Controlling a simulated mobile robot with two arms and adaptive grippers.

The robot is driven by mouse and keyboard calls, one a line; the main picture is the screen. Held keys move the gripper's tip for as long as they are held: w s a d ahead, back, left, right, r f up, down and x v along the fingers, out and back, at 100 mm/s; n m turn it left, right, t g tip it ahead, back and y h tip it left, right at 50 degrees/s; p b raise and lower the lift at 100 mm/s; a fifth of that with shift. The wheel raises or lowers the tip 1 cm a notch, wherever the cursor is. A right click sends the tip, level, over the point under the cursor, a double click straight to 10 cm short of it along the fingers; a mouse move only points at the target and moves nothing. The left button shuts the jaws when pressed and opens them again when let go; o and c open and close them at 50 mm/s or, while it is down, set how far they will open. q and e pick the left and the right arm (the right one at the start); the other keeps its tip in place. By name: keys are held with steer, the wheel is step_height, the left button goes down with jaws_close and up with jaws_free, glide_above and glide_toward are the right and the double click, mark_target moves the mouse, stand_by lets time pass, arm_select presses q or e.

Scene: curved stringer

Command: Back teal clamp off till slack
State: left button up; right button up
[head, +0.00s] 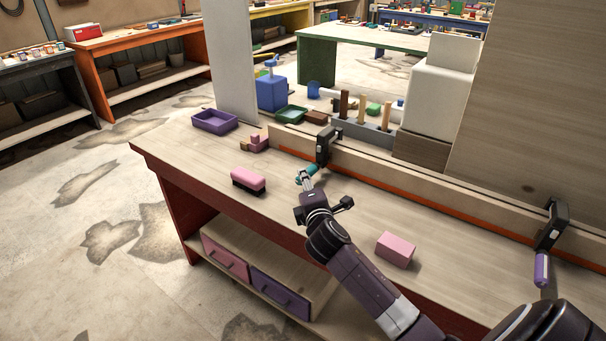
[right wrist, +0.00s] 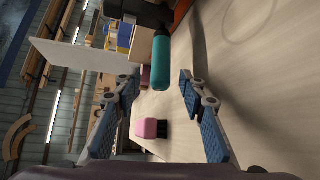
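The teal clamp (head: 322,146) has a black frame and stands on the long wooden strip at the back of the bench. Its teal handle (head: 307,174) sticks out toward the front, and it also shows in the right wrist view (right wrist: 161,62). My right gripper (head: 305,180) is at this handle. In the right wrist view its two blue-padded fingers (right wrist: 160,82) are spread, with the handle's end between the fingertips and a visible gap on each side. A second clamp (head: 552,225) with a purple handle (head: 542,268) is on the strip at right. My left gripper is not in view.
A pink brush-like block (head: 248,180) lies left of my right gripper, and a pink block (head: 395,249) lies to its right. A purple tray (head: 214,121) and green tray (head: 290,115) sit farther back. The wooden strip with its orange edge (head: 375,187) runs along the bench.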

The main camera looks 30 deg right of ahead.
mark_target(309, 173)
steer(key=x, duration=0.2)
steer(key=shift+w+d, duration=0.1)
steer(key=shift+w, duration=0.25)
steer(key=shift+f+x, duration=0.2)
steer(key=shift+x, duration=0.95)
steer(key=shift+w+d, duration=0.1)
steer(key=shift+w, duration=0.05)
steer(key=shift+c, duration=1.3)
steer(key=c, duration=0.8)
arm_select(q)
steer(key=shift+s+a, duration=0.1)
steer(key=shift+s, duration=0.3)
arm_select(e)
jaws_close()
